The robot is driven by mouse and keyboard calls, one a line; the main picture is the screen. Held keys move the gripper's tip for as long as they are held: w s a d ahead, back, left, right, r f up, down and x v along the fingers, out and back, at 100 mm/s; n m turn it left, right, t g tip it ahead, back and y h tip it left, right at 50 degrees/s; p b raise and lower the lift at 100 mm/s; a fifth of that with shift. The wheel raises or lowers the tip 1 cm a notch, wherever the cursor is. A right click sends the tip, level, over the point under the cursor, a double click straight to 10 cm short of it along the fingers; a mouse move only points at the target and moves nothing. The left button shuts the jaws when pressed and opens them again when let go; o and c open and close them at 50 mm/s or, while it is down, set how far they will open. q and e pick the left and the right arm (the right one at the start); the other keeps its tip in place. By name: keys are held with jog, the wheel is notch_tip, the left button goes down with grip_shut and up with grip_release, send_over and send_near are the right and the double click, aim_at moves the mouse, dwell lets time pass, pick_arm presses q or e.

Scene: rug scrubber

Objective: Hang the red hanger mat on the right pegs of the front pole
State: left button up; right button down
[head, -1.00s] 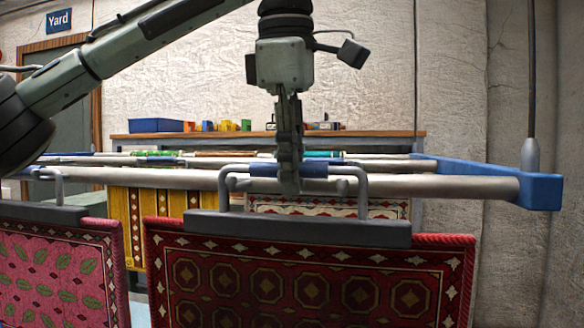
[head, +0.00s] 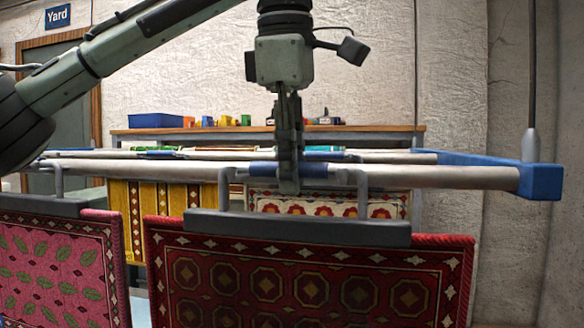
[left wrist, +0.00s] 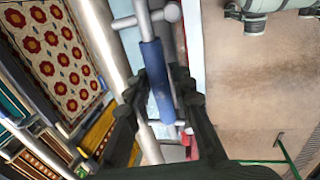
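The red hanger mat (head: 310,275) hangs upright from a grey bar with a tubular handle and blue sleeve (head: 314,170). My left gripper (head: 288,185) is shut on that sleeve; in the left wrist view its fingers (left wrist: 163,98) lie either side of the sleeve (left wrist: 157,78). The handle is at the height of the front pole (head: 445,178), in front of it. A peg end (head: 345,177) shows beside the handle's right side. A round peg end (left wrist: 172,12) also shows beside the handle in the left wrist view. Whether the handle rests on the pegs is unclear. My right gripper is not seen.
A pink mat (head: 60,265) hangs left of the red mat, with a narrow gap. Yellow (head: 165,215) and white flowered (head: 395,205) mats hang behind. The frame's blue end (head: 540,182) is at the right. A shelf (head: 380,132) stands behind.

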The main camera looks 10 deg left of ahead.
pick_arm(q)
jog(key=o, duration=0.3)
jog(key=shift+f, duration=0.1)
jog(key=v, duration=1.2)
